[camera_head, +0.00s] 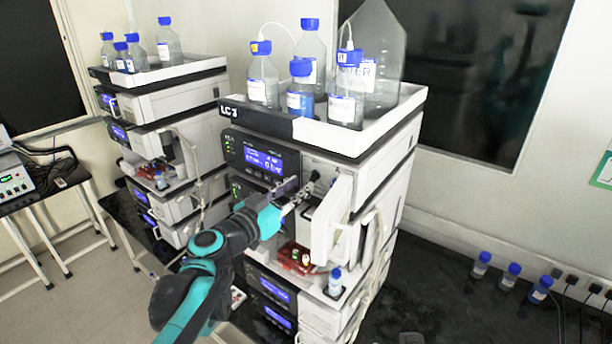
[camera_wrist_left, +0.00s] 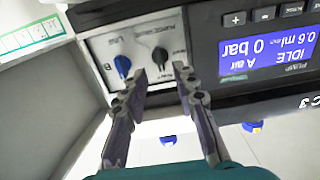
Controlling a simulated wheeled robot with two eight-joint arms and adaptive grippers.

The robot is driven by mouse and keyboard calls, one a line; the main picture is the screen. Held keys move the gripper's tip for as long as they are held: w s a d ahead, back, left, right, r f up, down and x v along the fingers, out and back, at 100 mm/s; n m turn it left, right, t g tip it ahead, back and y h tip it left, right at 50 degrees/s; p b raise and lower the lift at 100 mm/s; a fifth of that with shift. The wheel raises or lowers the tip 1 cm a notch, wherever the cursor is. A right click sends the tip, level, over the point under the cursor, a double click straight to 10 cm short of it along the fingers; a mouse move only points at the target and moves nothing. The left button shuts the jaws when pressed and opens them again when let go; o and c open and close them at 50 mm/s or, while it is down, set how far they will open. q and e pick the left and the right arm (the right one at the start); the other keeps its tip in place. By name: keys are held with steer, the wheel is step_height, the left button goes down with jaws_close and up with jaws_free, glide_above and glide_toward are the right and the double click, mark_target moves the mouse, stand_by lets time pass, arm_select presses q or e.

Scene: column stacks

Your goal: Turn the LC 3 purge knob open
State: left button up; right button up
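The LC 3 stack (camera_head: 396,165) stands in the middle of the head view, with its label on the top tray's front. In the left wrist view, which shows the stack upside down, the black purge knob (camera_wrist_left: 160,57) sits on a light panel beside a blue knob (camera_wrist_left: 123,66). The black knob also shows in the head view (camera_head: 314,175). My left gripper (camera_head: 298,194) is at the front of this module. In the left wrist view its fingers (camera_wrist_left: 160,71) are apart, with the black knob in line with the gap; contact cannot be told. My right gripper is not in view.
A white door (camera_head: 332,218) stands open just right of my left gripper. Bottles (camera_head: 264,82) fill the LC 3 top tray. A second stack (camera_head: 170,100) stands at left. Small blue-capped bottles (camera_head: 510,276) stand on the dark bench at right.

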mark_target(310, 178)
arm_select(q)
steer(key=x, duration=0.4)
steer(key=shift+w+f, duration=0.15)
steer(key=shift+w, duration=0.05)
steer(key=shift+s, duration=0.15)
jaws_close()
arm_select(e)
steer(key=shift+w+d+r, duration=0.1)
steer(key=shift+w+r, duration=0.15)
